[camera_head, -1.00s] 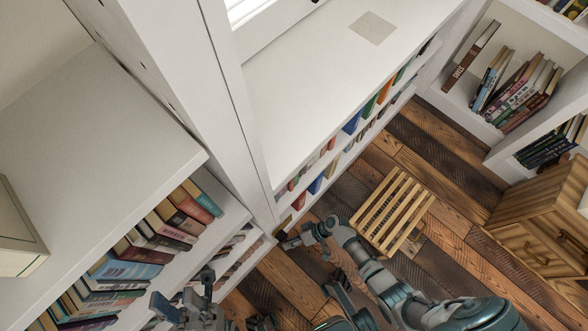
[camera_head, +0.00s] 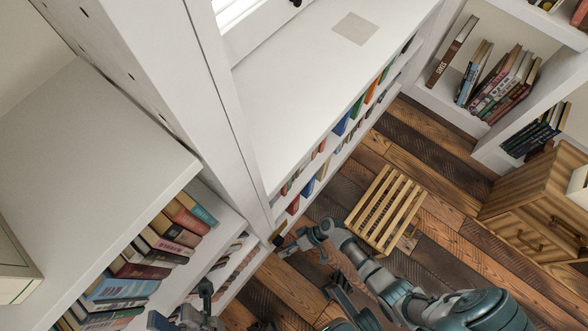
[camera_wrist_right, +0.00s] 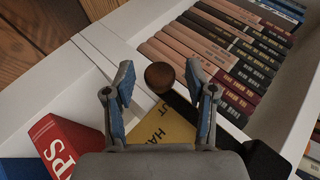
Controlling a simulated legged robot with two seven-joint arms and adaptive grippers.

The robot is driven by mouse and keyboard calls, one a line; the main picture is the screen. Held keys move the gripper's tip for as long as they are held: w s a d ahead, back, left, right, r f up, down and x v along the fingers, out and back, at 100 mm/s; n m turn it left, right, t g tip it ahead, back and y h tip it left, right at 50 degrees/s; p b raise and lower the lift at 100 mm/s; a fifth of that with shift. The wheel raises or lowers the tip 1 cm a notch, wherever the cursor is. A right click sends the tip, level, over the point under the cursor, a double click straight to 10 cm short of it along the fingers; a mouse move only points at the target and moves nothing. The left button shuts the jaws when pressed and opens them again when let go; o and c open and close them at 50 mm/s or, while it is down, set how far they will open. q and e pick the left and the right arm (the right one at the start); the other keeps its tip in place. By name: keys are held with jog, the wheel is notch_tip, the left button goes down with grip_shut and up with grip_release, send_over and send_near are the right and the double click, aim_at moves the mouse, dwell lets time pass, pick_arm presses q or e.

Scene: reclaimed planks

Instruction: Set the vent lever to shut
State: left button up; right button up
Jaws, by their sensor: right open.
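A round brown knob (camera_wrist_right: 159,77) shows in the right wrist view, in front of the shelf edge; it is probably the vent lever's end, but its shaft and any shut mark are not clear. My right gripper (camera_wrist_right: 164,92) is open, with its two blue-padded fingers on either side of the knob, apart from it. In the head view my right gripper (camera_head: 284,249) is beside the white shelf upright, near a small dark and yellowish piece (camera_head: 279,233). My left gripper (camera_head: 184,312) is at the bottom edge, partly cut off, beside the lower bookshelf.
Book rows (camera_head: 165,240) fill the white shelves. A wooden cabinet (camera_head: 530,205) stands far right.

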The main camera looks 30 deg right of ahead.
jog(key=v, duration=1.2)
jog(key=shift+d+f, duration=0.1)
